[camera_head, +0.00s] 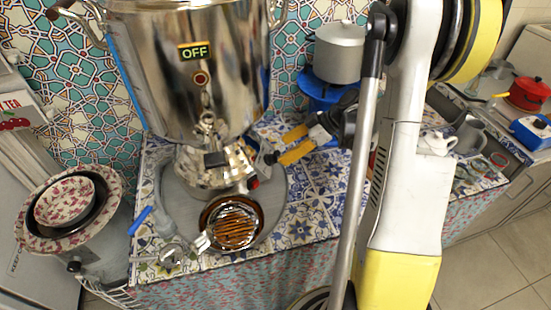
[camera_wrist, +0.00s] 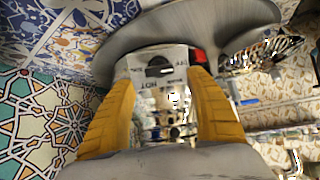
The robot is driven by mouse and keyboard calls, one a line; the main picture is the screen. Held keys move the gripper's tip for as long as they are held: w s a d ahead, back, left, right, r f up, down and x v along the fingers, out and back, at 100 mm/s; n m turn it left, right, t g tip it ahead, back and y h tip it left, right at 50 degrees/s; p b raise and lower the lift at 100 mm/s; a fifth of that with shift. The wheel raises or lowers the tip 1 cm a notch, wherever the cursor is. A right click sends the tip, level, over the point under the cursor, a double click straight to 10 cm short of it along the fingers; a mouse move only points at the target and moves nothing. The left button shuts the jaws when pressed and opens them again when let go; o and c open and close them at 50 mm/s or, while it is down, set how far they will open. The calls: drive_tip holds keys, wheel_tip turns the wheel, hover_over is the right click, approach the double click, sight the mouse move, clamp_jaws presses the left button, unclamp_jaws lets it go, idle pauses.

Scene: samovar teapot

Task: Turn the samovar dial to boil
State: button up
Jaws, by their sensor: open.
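The large shiny silver samovar (camera_head: 185,85) stands on the patterned counter, with an OFF sign (camera_head: 194,52) on its body. My gripper (camera_head: 281,149) is at the right of the samovar's base, its two yellow fingers spread and nothing between them. In the wrist view my gripper (camera_wrist: 162,78) points at a pale labelled panel bearing a dark dial (camera_wrist: 158,67). The dial lies ahead of and between the fingertips; I cannot tell whether they touch it. The panel lettering is mostly too small to read. A small red part (camera_wrist: 200,56) sits beside the panel.
A grill-topped round dish (camera_head: 232,224) stands before the samovar on a grey tray (camera_head: 275,192). A blue-handled tool (camera_head: 142,219) lies left of it. A grey pot (camera_head: 339,58) is behind my gripper. A floral bowl (camera_head: 65,201) is at left.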

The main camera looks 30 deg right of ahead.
sight(277, 154)
drive_tip(key=b+x, duration=0.1)
drive_tip(key=x, duration=0.3)
drive_tip(key=c, duration=1.2)
